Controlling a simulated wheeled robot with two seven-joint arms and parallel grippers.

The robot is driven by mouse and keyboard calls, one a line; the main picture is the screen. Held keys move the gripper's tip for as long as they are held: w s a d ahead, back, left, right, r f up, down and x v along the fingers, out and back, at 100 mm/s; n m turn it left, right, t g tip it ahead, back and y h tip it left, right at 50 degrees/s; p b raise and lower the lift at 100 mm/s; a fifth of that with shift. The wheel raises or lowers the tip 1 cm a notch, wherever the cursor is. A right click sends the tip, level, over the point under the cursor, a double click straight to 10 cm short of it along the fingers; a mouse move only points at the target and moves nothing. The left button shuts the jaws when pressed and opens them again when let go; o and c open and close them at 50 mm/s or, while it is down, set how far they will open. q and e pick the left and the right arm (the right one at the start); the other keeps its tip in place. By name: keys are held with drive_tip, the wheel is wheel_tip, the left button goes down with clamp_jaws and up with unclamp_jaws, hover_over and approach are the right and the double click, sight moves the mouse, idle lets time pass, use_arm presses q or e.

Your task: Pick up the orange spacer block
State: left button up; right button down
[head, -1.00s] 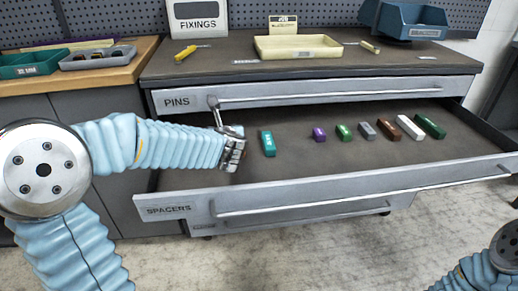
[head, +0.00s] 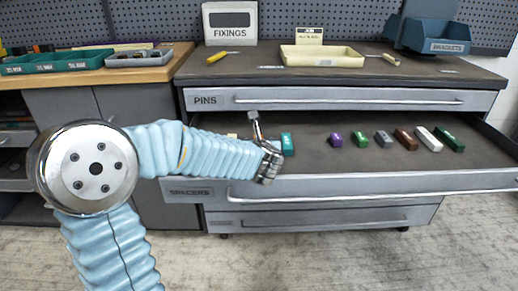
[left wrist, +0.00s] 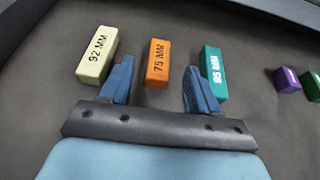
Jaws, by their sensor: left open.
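The orange spacer block (left wrist: 158,62), marked 75 MM, lies in the open drawer in the left wrist view. It lies between a cream block (left wrist: 98,55) marked 92 MM and a teal block (left wrist: 213,72). My left gripper (left wrist: 161,82) is open and empty. Its blue fingers are spread either side of the orange block's near end, with a gap to it on each side; I cannot tell the height. In the head view my left gripper (head: 268,160) is over the drawer's left part, and the orange block is hidden there. My right gripper is out of view.
Purple (head: 335,140), green, grey, brown, white and dark green blocks lie in a row to the right in the drawer. The SPACERS drawer front (head: 350,189) stands nearest me. Above is the shut PINS drawer (head: 350,99). Bare drawer floor lies around the blocks.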

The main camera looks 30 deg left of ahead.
use_arm(q)
drive_tip(key=p+x, duration=0.1)
drive_tip(key=x, duration=0.6)
drive_tip(key=shift+w+a+f, duration=0.15)
drive_tip(key=shift+w+a, duration=0.05)
drive_tip(key=shift+c, duration=0.3)
drive_tip(key=c, duration=1.1)
